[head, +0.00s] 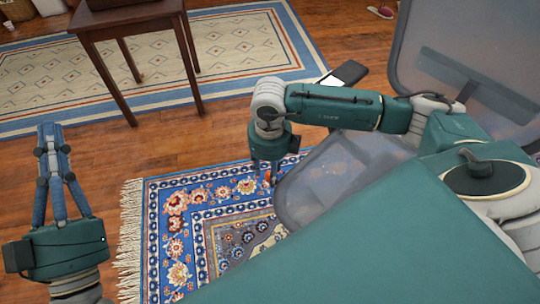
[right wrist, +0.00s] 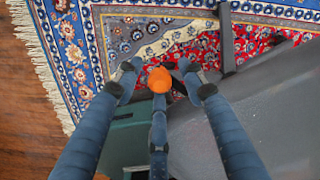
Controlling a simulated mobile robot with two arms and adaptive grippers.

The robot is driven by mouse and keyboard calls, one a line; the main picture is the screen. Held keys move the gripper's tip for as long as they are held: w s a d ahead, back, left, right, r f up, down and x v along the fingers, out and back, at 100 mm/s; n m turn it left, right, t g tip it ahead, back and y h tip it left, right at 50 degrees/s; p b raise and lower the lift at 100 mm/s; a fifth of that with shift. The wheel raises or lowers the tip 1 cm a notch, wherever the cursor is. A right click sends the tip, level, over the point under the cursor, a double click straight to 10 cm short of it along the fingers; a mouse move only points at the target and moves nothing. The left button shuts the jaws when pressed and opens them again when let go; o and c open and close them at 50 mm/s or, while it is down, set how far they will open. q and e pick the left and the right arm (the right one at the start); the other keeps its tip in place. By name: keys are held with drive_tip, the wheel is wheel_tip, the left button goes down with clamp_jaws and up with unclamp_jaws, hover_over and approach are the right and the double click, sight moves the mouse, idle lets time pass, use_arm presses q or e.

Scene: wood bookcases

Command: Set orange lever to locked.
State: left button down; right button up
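The orange lever (right wrist: 159,80) shows in the right wrist view as a small rounded orange piece between my right gripper's fingertips. In the head view only a speck of orange (head: 268,176) shows below that gripper. My right gripper (right wrist: 159,68) has its two upper fingertips spread on either side of the orange piece, with a gap on each side. Its third finger points up at the piece from below; whether it touches cannot be told. The lever's setting cannot be read. My left gripper (head: 50,130) points away at the left, holding nothing visible, its fingertips close together.
A translucent grey shell (head: 350,165) lies under my right arm, with a similar upright panel (head: 440,40) behind. A patterned blue rug (head: 180,195) lies beneath. A wooden table (head: 130,20) stands at the back left.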

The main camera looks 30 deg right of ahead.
drive_tip(key=shift+s+r, duration=0.1)
drive_tip(key=shift+r, duration=3.95)
